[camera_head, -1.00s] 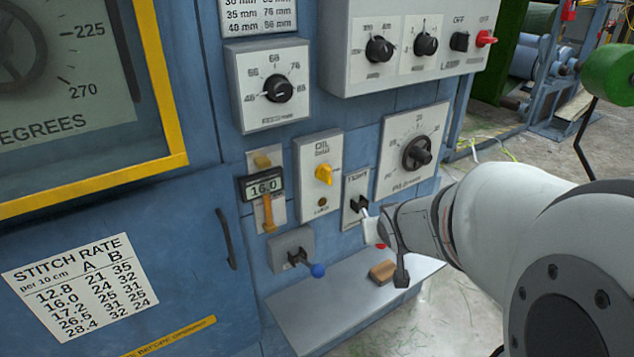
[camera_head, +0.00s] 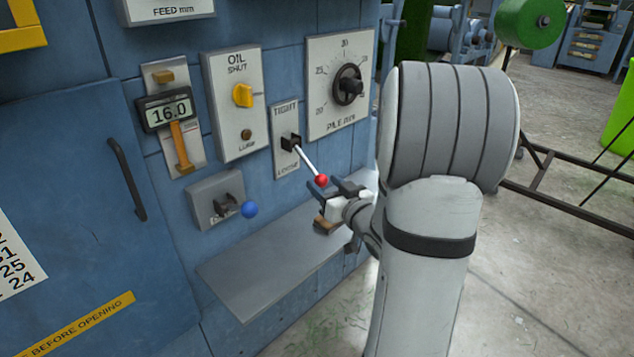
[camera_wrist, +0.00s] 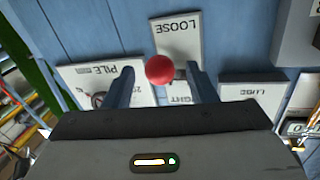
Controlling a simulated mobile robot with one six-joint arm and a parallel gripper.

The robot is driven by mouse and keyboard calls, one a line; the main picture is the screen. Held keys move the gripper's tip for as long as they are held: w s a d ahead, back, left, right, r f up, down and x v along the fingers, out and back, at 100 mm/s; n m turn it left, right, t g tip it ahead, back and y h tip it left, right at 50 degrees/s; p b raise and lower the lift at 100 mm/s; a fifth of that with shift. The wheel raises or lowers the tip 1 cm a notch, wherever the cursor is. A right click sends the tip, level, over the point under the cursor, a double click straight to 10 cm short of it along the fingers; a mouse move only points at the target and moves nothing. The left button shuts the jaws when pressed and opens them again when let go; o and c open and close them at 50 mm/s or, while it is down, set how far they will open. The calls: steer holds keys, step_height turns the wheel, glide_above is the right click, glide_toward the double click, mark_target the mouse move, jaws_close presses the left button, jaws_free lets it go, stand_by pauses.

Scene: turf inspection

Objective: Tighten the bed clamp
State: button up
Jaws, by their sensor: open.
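The bed clamp appears to be the lever with a white rod and red ball (camera_head: 321,180), on a plate (camera_head: 286,141) marked TIGHT at top and LOOSE at bottom. The rod slants out and down from its dark pivot, the ball near the LOOSE end's height. My gripper (camera_head: 334,186) is open at the ball. In the wrist view, turned upside down, the red ball (camera_wrist: 160,69) shows between the two spread fingers (camera_wrist: 160,78), with a gap on each side. I cannot tell how deep it sits between them. The wrist view hides part of the TIGHT label.
A grey shelf (camera_head: 262,262) juts out below, with a brown block (camera_head: 325,226) partly behind my gripper. A blue-ball lever (camera_head: 249,210), an OIL knob (camera_head: 242,95), a 16.0 display (camera_head: 166,112) and the PILE dial (camera_head: 348,85) are close by.

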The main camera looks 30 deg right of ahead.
mark_target(309, 163)
steer(key=shift+w+a+b, duration=0.15)
steer(key=shift+w+b, duration=0.05)
steer(key=shift+w, duration=0.9)
steer(key=shift+w+a+b, duration=0.1)
steer(key=shift+w+b, duration=0.1)
steer(key=shift+w, duration=0.9)
steer(key=shift+c, duration=0.3)
jaws_close()
